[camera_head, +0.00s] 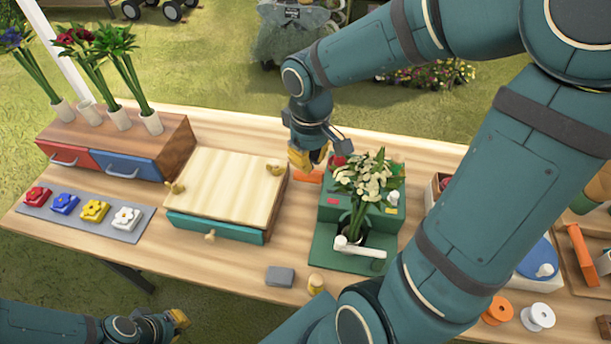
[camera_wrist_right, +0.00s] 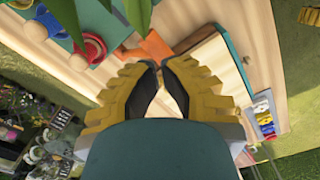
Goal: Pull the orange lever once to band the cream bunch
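The cream bunch (camera_head: 368,180) stands upright in the green banding machine (camera_head: 329,258), its stems behind a white bar (camera_head: 360,248). The orange lever (camera_head: 308,176) sticks out from the machine's left side. My right gripper (camera_head: 309,160) is right at the lever in the head view. In the right wrist view its fingertips (camera_wrist_right: 160,65) are nearly together, with the orange lever (camera_wrist_right: 150,46) just beyond them. Nothing shows between the fingers, and I cannot tell whether they touch the lever. My left gripper (camera_head: 181,320) is low at the left, off the table's front edge; its fingers are unclear.
A wooden board (camera_head: 222,188) on a teal drawer lies left of the machine. Flower buttons (camera_head: 95,210) and vases on a drawer box (camera_head: 170,155) stand further left. A grey block (camera_head: 280,277) and spools (camera_head: 538,316) lie near the front. My right arm hides much of the right side.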

